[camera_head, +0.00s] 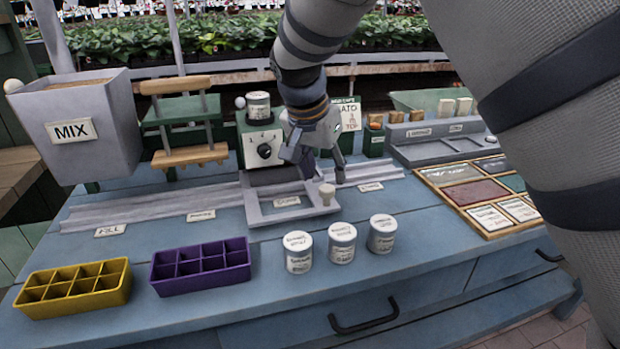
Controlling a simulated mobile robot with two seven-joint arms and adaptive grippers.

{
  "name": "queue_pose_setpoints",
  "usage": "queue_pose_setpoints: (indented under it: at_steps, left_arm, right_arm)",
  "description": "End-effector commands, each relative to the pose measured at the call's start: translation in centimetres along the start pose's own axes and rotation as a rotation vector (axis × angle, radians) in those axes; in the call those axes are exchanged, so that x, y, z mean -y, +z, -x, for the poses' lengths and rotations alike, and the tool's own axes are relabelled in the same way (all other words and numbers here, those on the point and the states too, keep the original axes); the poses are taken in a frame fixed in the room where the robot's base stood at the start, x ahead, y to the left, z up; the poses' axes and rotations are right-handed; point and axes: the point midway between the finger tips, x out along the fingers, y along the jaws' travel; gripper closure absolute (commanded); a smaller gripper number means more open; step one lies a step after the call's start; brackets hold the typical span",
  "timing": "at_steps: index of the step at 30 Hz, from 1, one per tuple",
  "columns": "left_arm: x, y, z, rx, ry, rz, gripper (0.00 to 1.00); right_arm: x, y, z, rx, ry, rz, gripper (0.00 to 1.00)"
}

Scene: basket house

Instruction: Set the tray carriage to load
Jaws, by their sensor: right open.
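The tray carriage (262,217) is a grey open frame on a long grey rail (150,208) on the blue bench. A pale round knob (327,192) stands at its front right corner. Small labels lie along the rail's front; the leftmost reads FILL (110,230). One label (286,201) shows inside the carriage frame and another (370,187) lies to its right; I cannot read these surely. My right gripper (316,163) is open and points down above and behind the knob, apart from it. My left gripper is not in view.
A dial box (262,148) stands behind the carriage. Three white tins (342,244) stand in front. A purple tray (200,268) and a yellow tray (75,288) sit front left, the MIX hopper (75,130) back left. A wooden sectioned board (465,218) lies right.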

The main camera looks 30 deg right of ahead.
Motion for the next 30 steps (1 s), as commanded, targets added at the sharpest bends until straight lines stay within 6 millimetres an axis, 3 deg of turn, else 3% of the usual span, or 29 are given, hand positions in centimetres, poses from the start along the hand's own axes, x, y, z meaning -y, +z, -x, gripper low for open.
queue_pose_setpoints:
  at_steps: [1,6,17,23,30]
  left_arm:
    - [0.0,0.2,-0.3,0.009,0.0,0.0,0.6]
    - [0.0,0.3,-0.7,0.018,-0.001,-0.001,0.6]
    - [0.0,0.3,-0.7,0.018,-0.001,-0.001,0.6]
    - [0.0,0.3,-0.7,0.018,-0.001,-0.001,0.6]
    - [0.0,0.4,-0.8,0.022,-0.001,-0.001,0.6]
  right_arm:
    - [-0.1,0.2,-1.6,0.005,0.007,0.002,0.54]
    - [0.0,0.1,-4.3,0.002,0.003,0.001,0.54]
    - [0.0,0.0,-5.0,-0.001,-0.001,0.001,0.54]
    - [0.0,0.0,-5.0,-0.001,-0.001,0.001,0.99]
    - [0.1,-0.2,-5.2,0.0,0.0,0.001,1.0]
